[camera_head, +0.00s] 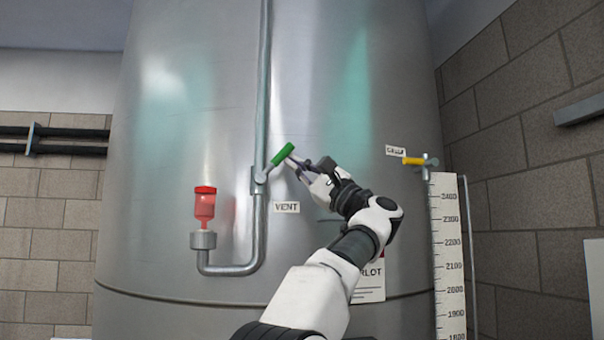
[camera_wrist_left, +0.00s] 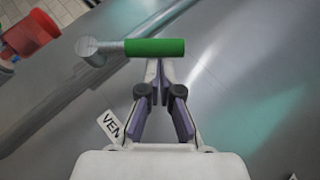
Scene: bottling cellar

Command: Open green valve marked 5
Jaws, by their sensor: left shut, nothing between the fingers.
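The green valve handle (camera_head: 282,153) sits on the vertical pipe of a steel tank, slanting up to the right from its metal pivot (camera_head: 261,177). A label below it reads VENT (camera_head: 286,207); I see no 5 on it. My left gripper (camera_head: 291,161) is at the right of the handle, its fingers shut and empty. In the left wrist view the green handle (camera_wrist_left: 155,47) lies crosswise just beyond the closed fingertips (camera_wrist_left: 160,66). The tips are at or very near its underside; I cannot tell whether they touch. My right gripper is not in view.
A red-capped fitting (camera_head: 204,203) stands on the pipe's bent lower end, left of the valve. A yellow-handled tap (camera_head: 412,161) with a small label is at the right, above a numbered scale (camera_head: 448,250). The tank wall (camera_head: 340,90) above the gripper is bare.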

